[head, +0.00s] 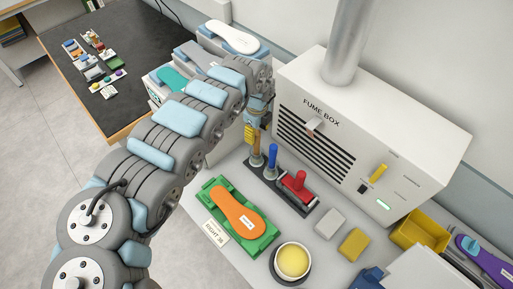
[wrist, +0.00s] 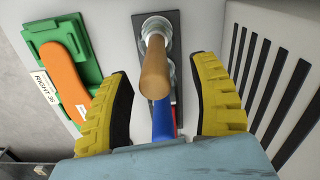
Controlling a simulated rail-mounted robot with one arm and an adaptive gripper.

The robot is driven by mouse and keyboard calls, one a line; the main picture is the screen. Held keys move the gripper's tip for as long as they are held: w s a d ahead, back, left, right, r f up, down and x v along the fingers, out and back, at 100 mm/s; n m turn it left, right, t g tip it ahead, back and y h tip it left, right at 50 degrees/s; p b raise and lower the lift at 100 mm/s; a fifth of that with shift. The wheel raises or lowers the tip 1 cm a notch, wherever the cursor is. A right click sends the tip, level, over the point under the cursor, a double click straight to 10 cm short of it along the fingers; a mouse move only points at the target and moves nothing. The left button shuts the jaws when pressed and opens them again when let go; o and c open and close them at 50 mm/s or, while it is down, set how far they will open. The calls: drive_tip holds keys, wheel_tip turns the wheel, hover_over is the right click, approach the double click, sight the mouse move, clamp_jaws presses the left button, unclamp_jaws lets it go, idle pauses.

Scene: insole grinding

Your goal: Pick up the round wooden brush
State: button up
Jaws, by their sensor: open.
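The round wooden brush stands upright in a dark holder (head: 283,189) on the worktop. Its brown wooden handle (wrist: 155,70) points up toward the camera in the wrist view. In the head view its handle (head: 257,153) shows just below my gripper (head: 253,135). In the wrist view my gripper (wrist: 165,108) is open, with one yellow ribbed finger on each side of the handle and visible gaps between. The brush's lower end is hidden in the holder.
The fume box (head: 375,125) rises just behind. A green fixture (head: 262,243) with an orange insole (head: 238,212) lies in front. A yellow-topped round pot (head: 292,262) sits nearer.

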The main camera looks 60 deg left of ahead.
sight(257, 142)
drive_tip(key=f, duration=0.3)
drive_tip(key=shift+s+d+f+p, duration=0.2)
drive_tip(key=shift+d+f+p, duration=0.1)
drive_tip(key=shift+f, duration=0.1)
drive_tip(key=shift+a+f, duration=0.15)
drive_tip(key=shift+f, duration=0.5)
drive_tip(key=shift+c, duration=0.3)
clamp_jaws()
